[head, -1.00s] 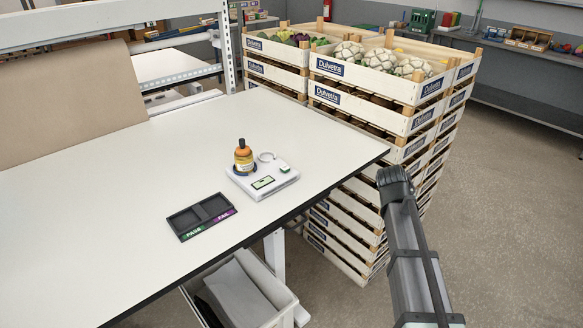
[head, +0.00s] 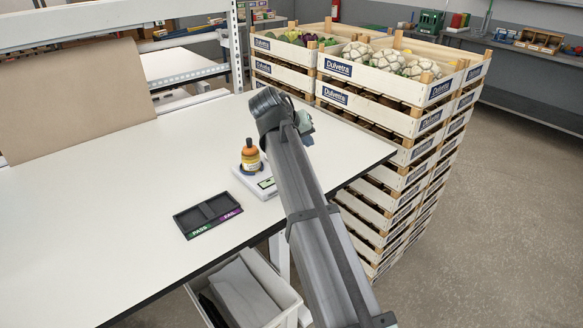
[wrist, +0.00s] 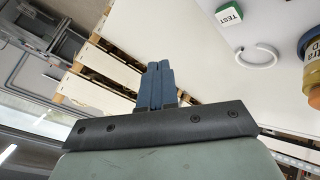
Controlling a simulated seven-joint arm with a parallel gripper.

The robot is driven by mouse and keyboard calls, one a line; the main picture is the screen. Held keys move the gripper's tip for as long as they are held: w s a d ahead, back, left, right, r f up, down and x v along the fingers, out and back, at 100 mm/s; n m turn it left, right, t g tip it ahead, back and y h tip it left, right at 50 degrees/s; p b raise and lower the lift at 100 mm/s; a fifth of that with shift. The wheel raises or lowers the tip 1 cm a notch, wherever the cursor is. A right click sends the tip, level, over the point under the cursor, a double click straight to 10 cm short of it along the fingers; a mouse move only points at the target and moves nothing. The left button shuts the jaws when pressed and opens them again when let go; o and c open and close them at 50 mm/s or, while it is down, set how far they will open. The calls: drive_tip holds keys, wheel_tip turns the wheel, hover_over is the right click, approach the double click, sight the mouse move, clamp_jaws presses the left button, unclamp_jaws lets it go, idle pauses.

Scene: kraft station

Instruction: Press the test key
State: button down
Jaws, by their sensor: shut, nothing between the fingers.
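The test key is a small green block marked TEST (wrist: 229,14) at the top right of the wrist view, on a white device. In the head view my arm hides the key and much of the device (head: 266,187). A bottle with an orange cap (head: 250,156) stands on the device; part of it also shows at the right edge of the wrist view (wrist: 314,65). A white ring (wrist: 257,56) lies beside the key. My gripper (wrist: 157,66) is shut and empty, its blue fingertips to the lower left of the key in the wrist view, apart from it.
A dark two-compartment tray marked PASS and FAIL (head: 208,214) lies left of the device. Stacked Dulvetra crates (head: 375,95) with vegetables stand beyond the table's right edge. A bin (head: 243,290) is below the table front.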

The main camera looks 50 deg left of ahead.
drive_tip(key=shift+y, duration=0.3)
drive_tip(key=s+a+r, duration=0.1)
drive_tip(key=s, duration=0.1)
drive_tip(key=s+a+r, duration=0.1)
drive_tip(key=a+r, duration=0.1)
drive_tip(key=shift+s+r, duration=0.2)
drive_tip(key=shift+s, duration=0.2)
drive_tip(key=shift+f, duration=4.4)
drive_tip(key=shift+f, duration=0.85)
drive_tip(key=shift+r, duration=0.85)
drive_tip(key=shift+r, duration=2.5)
